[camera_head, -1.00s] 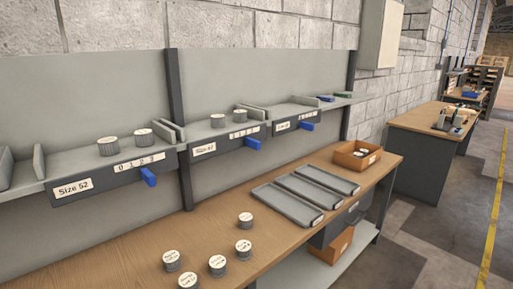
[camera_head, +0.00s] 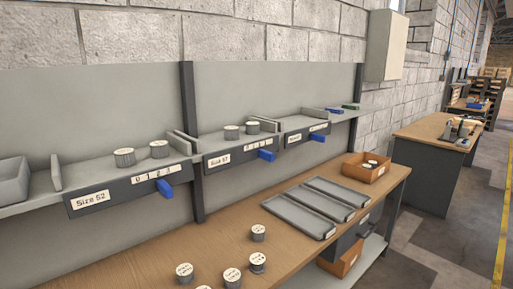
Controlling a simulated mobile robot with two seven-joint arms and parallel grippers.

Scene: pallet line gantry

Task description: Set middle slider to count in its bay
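A shelf on the bench carries three visible bays, each with a dark front strip and a blue slider. The middle bay's blue slider (camera_head: 266,155) sits near the right end of its number strip; the digits there are too small to read surely. Two grey cylinders with pale tops, one of them the left cylinder (camera_head: 231,132), stand in that bay. The nearer left bay, labelled "Size 52" (camera_head: 90,200), has its blue slider (camera_head: 165,189) under the 2–3 part of its strip and two cylinders. The far right bay's slider (camera_head: 318,137) is also blue. Neither gripper is in view.
Several loose cylinders, such as one cylinder (camera_head: 258,233), stand on the wooden bench top (camera_head: 190,250). Grey trays (camera_head: 297,217) lie to the right, beside an orange box (camera_head: 367,168) holding small parts. Grey dividers (camera_head: 183,145) separate the bays. Floor is clear at right.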

